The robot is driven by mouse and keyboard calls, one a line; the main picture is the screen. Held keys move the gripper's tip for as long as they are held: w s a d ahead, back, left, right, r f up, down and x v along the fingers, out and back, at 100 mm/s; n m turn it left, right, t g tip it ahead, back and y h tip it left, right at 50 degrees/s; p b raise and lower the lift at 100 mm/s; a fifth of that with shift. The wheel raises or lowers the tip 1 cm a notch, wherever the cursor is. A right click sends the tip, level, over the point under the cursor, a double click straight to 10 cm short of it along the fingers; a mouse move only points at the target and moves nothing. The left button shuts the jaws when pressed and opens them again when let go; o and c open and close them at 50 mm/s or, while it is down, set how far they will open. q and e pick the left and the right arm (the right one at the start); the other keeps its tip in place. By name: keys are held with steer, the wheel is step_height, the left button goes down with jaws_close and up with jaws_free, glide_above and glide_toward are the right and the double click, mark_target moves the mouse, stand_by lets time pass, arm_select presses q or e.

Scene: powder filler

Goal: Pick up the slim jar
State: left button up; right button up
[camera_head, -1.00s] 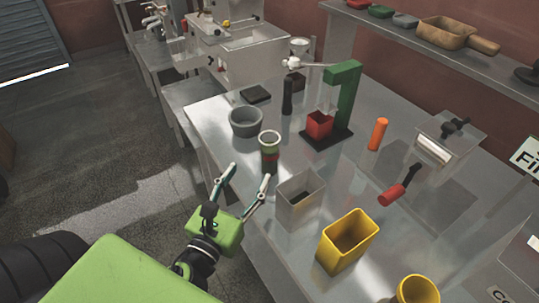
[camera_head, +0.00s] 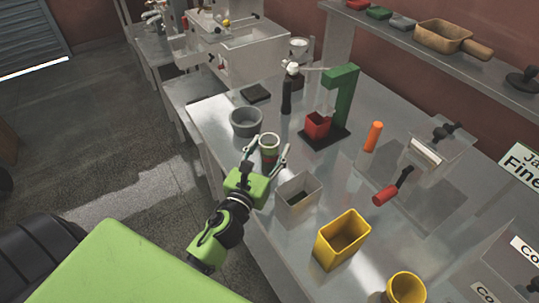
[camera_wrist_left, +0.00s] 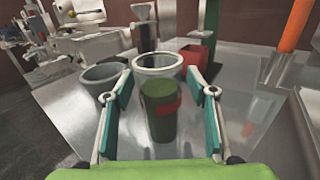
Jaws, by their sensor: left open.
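In the left wrist view the jar (camera_wrist_left: 160,110) is centred between the two teal fingers. My left gripper (camera_head: 265,152) is open, with one finger on each side of the jar. In the wrist view small gaps show between the fingers and the jar. My right gripper is not in view.
A grey bowl (camera_head: 246,122) stands just behind the jar on the left. A clear square container (camera_head: 297,196) is close on the right. A yellow bin (camera_head: 342,240), a red cup (camera_head: 317,125) under a green stand (camera_head: 343,100) and a black cylinder (camera_head: 287,97) are nearby.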

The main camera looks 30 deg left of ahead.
arm_select(q)
steer(key=c, duration=1.3)
steer(key=shift+r, duration=0.1)
